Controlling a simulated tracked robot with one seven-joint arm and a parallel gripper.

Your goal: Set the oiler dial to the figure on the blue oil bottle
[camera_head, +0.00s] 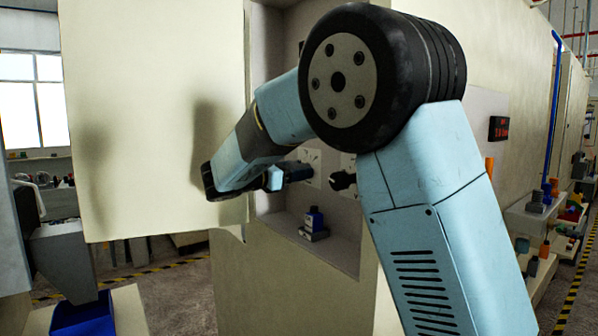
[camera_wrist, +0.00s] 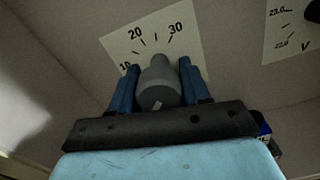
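The oiler dial has a grey knob (camera_wrist: 158,85) in front of a pale plate (camera_wrist: 118,45) marked 10, 20 and 30 in the wrist view. My gripper (camera_wrist: 157,75) has one blue finger against each side of the knob, with no clear gap. A pale mark shows on the knob's near end; its exact reading is unclear. In the head view my gripper (camera_head: 300,171) is at the left dial in the recess. The blue oil bottle (camera_head: 314,219) stands upright on the recess floor. Its figure is too small to read. Its edge shows in the wrist view (camera_wrist: 262,127).
A second dial with a black knob (camera_head: 343,180) is right beside the first; its plate (camera_wrist: 290,30) reads 23.0, 22.0 and V. A cream door panel (camera_head: 150,110) stands open at left. A small red display (camera_head: 498,128) is on the wall at right.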

